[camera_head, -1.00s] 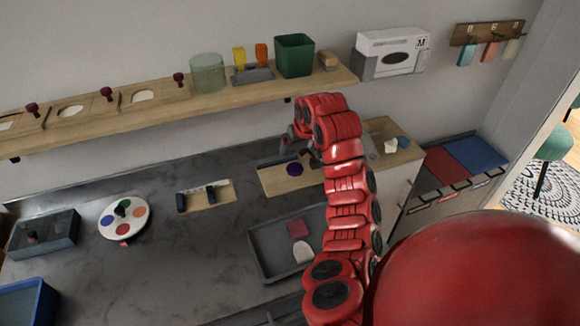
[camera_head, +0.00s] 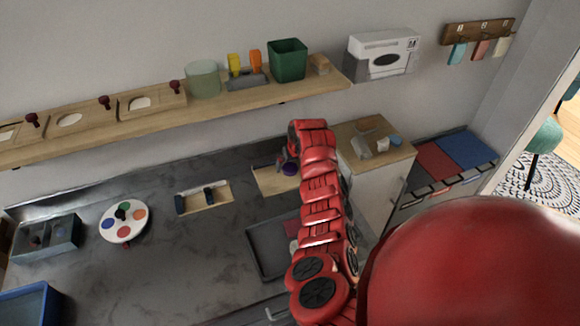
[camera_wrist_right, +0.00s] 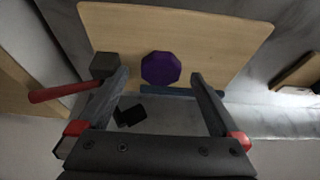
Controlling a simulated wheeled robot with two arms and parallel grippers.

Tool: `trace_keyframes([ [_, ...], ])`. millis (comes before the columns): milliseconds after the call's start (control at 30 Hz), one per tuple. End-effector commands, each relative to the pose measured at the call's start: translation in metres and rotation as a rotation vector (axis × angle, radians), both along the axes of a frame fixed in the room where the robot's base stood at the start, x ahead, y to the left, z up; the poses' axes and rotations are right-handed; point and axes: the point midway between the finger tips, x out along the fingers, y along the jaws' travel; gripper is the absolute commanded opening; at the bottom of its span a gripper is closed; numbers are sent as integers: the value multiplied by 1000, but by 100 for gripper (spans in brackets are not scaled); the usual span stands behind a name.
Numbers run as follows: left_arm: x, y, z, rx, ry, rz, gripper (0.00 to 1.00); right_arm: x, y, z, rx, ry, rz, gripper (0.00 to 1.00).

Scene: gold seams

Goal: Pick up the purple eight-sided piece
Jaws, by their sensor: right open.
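The purple eight-sided piece (camera_wrist_right: 161,68) lies flat on a pale wooden board (camera_wrist_right: 215,38) in the right wrist view. My right gripper (camera_wrist_right: 159,76) is open and empty. Its two fingers show to the left and right of the piece in the wrist view, with a gap on each side. How high the fingertips are above the board I cannot tell. My left gripper is not in view.
A dark grey block (camera_wrist_right: 104,64) lies by the left finger, and a blue bar (camera_wrist_right: 168,91) lies just below the piece in the wrist view. A grey tray (camera_head: 262,247) stands in front of the board. A shelf (camera_head: 230,100) runs behind.

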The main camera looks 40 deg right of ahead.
Motion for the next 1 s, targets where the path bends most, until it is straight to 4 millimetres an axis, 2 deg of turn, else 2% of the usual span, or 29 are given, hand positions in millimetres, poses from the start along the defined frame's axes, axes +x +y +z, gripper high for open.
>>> trace_keyframes([
  [167,0,0,3,0,0,0,46,5,0,-10,0,0,2,100],
  [400,0,0,2,0,0,0,46,5,0,-12,-1,0,4,100],
  [467,0,0,2,0,0,0,46,5,0,-12,-1,0,3,91],
  [900,0,0,3,0,0,0,46,5,0,-12,-1,0,3,12],
  [933,0,0,2,0,0,0,46,5,0,-12,-1,0,3,7],
  [1000,0,0,3,0,0,0,46,5,0,-12,-1,0,3,7],
])
